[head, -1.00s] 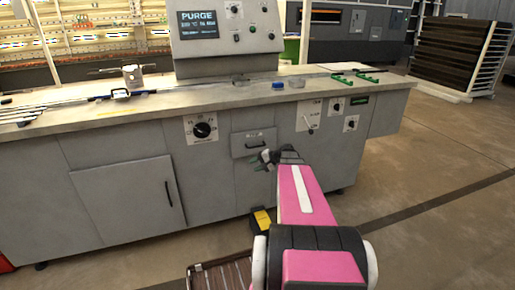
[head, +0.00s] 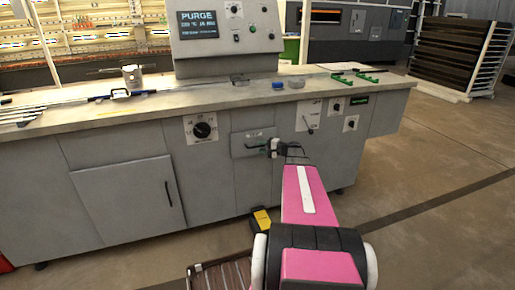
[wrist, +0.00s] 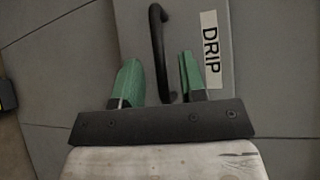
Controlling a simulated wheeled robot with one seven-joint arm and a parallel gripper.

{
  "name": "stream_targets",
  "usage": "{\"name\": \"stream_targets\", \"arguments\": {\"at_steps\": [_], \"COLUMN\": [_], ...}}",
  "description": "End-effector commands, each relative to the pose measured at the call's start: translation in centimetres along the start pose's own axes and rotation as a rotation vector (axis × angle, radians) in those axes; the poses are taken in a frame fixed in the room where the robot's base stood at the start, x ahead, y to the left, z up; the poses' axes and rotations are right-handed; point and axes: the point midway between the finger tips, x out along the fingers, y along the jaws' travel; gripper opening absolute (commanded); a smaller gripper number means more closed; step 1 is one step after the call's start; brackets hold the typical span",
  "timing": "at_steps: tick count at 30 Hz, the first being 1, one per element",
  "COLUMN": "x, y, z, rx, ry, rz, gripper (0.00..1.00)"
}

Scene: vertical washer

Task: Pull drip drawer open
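The drip drawer (head: 240,141) is a small grey front in the machine's cabinet, and it looks flush. In the wrist view its face (wrist: 247,50) carries a white DRIP label (wrist: 211,48). Its black bar handle (wrist: 157,35) runs between my two green fingers. My gripper (wrist: 157,65) is open, with a finger on each side of the handle's near end and visible gaps to both. In the head view my gripper (head: 266,147) is at the drawer front and hides part of the handle.
A lower cabinet door (head: 125,200) with a black handle is at left. Knob panels (head: 201,129) flank the drawer. A yellow-and-black object (head: 261,219) lies on the floor below. Small items sit on the countertop (head: 150,102). Floor at right is clear.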

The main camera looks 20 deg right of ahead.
Motion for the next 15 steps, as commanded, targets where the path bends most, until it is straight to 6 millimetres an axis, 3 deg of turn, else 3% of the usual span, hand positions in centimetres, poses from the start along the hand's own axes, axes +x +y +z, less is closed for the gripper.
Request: {"name": "stream_targets", "arguments": {"at_steps": [6, 15], "x": [2.4, 2.9], "y": [0.0, 0.0], "z": [0.0, 0.0], "rx": [0.0, 0.0], "ry": [-0.001, 0.0], "rz": [0.0, 0.001], "gripper": [0.38, 0.38]}}
